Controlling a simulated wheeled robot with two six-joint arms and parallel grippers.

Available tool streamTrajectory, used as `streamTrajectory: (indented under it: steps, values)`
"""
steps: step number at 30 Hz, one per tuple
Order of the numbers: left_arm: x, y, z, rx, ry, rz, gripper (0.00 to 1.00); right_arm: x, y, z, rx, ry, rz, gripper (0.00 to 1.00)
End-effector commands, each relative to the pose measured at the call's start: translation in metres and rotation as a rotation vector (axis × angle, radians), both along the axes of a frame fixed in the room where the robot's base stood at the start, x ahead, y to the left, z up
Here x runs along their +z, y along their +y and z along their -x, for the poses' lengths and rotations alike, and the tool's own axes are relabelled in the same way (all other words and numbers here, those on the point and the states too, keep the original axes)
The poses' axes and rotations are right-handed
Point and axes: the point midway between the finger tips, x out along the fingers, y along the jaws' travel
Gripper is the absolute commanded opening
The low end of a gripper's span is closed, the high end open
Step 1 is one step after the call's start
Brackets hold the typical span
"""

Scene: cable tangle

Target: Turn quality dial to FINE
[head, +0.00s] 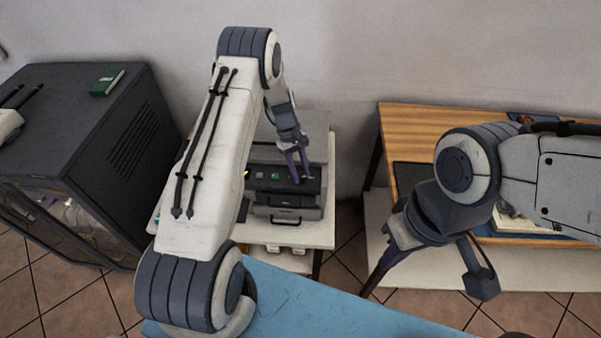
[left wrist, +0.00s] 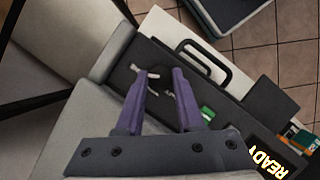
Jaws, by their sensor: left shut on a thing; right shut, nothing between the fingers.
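The grey printer (head: 318,150) stands on a white stand, with a dark front panel (head: 262,173). My left gripper (head: 299,177) reaches down to the right part of this panel. In the left wrist view its two purple fingers (left wrist: 159,72) stand around a small dark dial (left wrist: 150,82) on the panel and are shut on it. Small white marks show by the dial, but I cannot read its setting. My right gripper (head: 367,291) is shut and empty, far to the right of the printer, pointing down past the blue surface.
The panel has a green button (left wrist: 207,113) and a display (left wrist: 270,160) reading READY. A drawer handle (left wrist: 208,62) projects from the printer front. A black cabinet (head: 95,140) stands left, a wooden desk (head: 405,120) right. A blue surface (head: 300,300) lies in front.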

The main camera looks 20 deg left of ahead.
Motion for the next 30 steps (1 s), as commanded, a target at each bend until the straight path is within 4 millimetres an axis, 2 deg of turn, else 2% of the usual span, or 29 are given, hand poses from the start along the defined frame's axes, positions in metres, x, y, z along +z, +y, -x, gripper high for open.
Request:
streamTrajectory:
  steps: [11, 12, 13, 14, 24, 30]
  values:
    - [0.001, 0.000, 0.000, -0.007, -0.003, -0.001, 0.00, 0.000, 0.000, 0.000, 0.000, 0.000, 0.000, 0.00]
    - [0.001, 0.000, 0.000, -0.007, -0.003, -0.001, 0.52, 0.000, 0.000, 0.000, 0.000, 0.000, 0.000, 0.00]
    - [0.001, 0.000, 0.000, -0.006, -0.002, 0.000, 0.63, 0.000, 0.000, 0.000, 0.000, 0.000, 0.000, 0.00]
    - [0.001, 0.000, 0.000, -0.006, -0.002, 0.000, 0.67, 0.000, 0.000, 0.000, 0.000, 0.000, 0.000, 0.00]
    - [0.002, 0.001, -0.001, -0.005, -0.002, 0.000, 0.67, -0.001, 0.000, 0.000, 0.000, 0.000, 0.000, 0.00]
    - [0.027, 0.010, -0.008, -0.003, -0.007, -0.001, 0.67, -0.009, 0.000, 0.000, 0.000, 0.000, 0.000, 0.00]
